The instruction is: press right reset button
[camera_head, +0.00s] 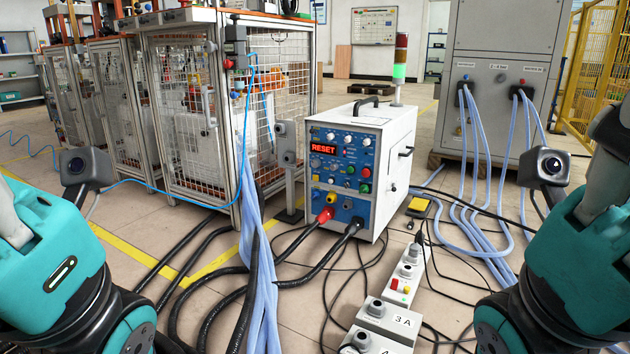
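The induction heater box (398,165) is a white cabinet with a blue front panel, standing on the floor near the middle. Its red display (323,149) reads RESET. The labels are too small to read, so I cannot tell which control is the right reset button. My teal arms show at the lower left and lower right, both apart from the box. The fingers of both grippers are not visible.
Thick black cables and pale blue hoses (258,285) cross the floor before the box. Grey control boxes marked 3A (388,322) and a power strip (405,272) lie at the front. A caged machine (190,120) stands left, a grey cabinet (500,110) behind right.

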